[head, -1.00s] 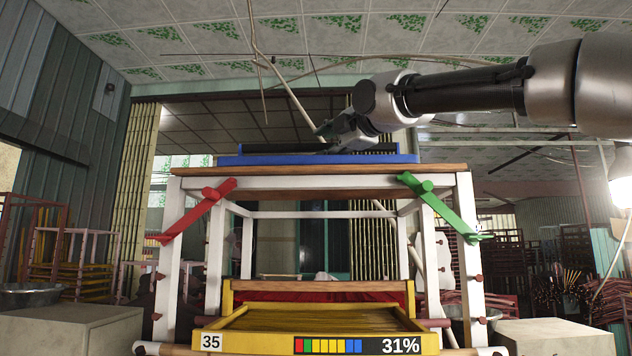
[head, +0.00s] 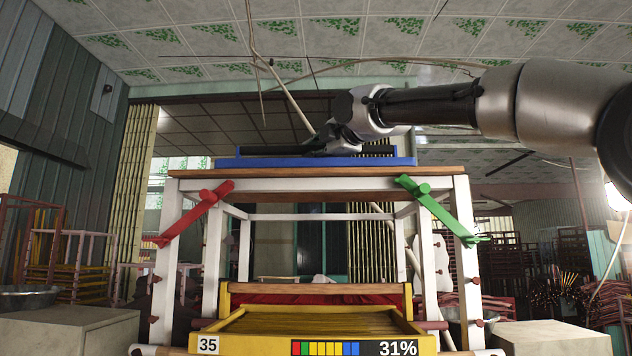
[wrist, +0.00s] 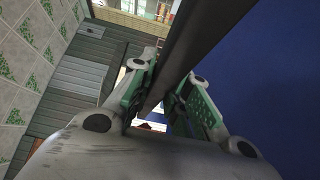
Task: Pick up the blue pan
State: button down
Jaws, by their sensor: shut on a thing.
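The blue pan (head: 316,162) is a wide shallow tray lying flat on the wooden top of the white rack. A dark bar (wrist: 192,38) runs along its edge. My gripper (head: 316,147) reaches over the pan from the right and is shut on this bar near the pan's middle. In the wrist view, the bar passes between the green-padded fingers (wrist: 160,97). The blue pan fills the right side there (wrist: 270,70). The fingertips are small and partly hidden in the head view.
The white rack (head: 316,217) has a red bracket (head: 200,212) at left and a green one (head: 430,204) at right. A yellow tray (head: 310,323) sits low in front. Pale cabinets (head: 70,332) stand beside it. A thin pole (head: 285,90) hangs above.

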notch_tip(320, 180, up, 9)
jog(key=shift+r, duration=0.5)
dwell(1.2)
